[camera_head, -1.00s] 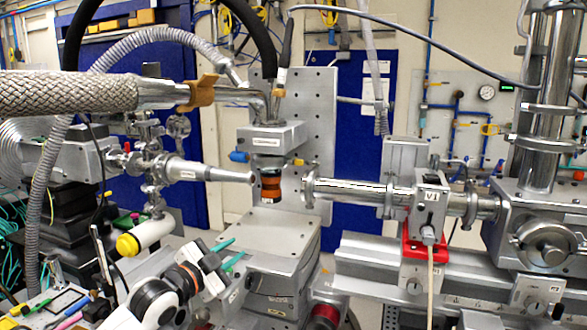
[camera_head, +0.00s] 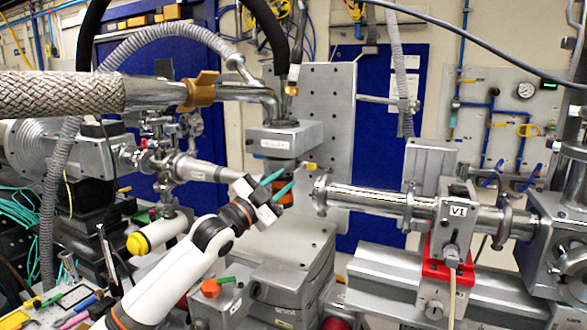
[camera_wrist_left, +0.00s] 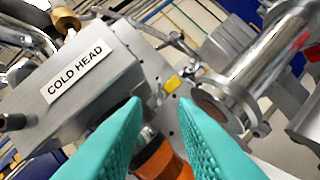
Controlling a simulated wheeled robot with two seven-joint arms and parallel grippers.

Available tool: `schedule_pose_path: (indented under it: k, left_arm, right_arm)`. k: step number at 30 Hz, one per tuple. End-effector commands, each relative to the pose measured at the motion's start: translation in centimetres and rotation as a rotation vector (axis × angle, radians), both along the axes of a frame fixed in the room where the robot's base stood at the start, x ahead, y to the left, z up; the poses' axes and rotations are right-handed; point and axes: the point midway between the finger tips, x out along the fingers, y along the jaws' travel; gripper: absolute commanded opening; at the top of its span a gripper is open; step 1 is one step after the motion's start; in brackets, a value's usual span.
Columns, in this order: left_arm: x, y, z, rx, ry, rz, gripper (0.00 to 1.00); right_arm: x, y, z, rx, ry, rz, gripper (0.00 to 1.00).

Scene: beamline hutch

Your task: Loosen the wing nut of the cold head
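The cold head (camera_head: 285,138) is a grey block with a label, at the centre of the head view. It fills the left of the left wrist view (camera_wrist_left: 75,85), with "COLD HEAD" readable. An orange and dark cylinder is under it. My left gripper (camera_head: 289,177) has teal fingers and is just in front of that cylinder. In the wrist view the fingers (camera_wrist_left: 160,102) are apart. A small silver piece (camera_wrist_left: 149,132) shows between them; I cannot tell whether it is the wing nut or whether it is touched. My right gripper is not in view.
A steel beam pipe (camera_head: 375,200) runs right from the cold head to the valve marked V1 (camera_head: 456,215). A braided hose (camera_head: 60,93) and a brass-coloured clamp (camera_head: 200,90) are at upper left. An orange knob (camera_head: 211,288) stands low, beside my left arm.

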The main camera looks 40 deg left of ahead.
Motion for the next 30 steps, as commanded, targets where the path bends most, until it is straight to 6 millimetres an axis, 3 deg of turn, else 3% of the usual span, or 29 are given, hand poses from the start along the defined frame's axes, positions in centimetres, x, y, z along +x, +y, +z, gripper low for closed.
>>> schedule_pose_path:
  k: [1, 9, 22, 27, 30]
  left_arm:
    - [0.8, 0.1, 0.7, -0.002, -0.004, -0.001, 0.25]
    - [3.8, 0.1, 1.3, -0.001, 0.000, 0.000, 0.25]
    - [4.5, 0.1, 1.3, 0.001, 0.001, 0.000, 0.25]
    - [4.5, 0.1, 1.3, 0.001, 0.001, 0.000, 0.00]
    - [4.5, 0.1, 1.3, 0.001, 0.001, -0.001, 0.00]
  right_arm:
    - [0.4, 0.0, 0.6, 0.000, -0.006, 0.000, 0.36]
    - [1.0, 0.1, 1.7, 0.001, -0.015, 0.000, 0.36]
    - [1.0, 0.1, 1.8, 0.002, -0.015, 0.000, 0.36]
    - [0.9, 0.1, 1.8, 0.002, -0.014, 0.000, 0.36]
    - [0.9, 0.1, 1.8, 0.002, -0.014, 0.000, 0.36]
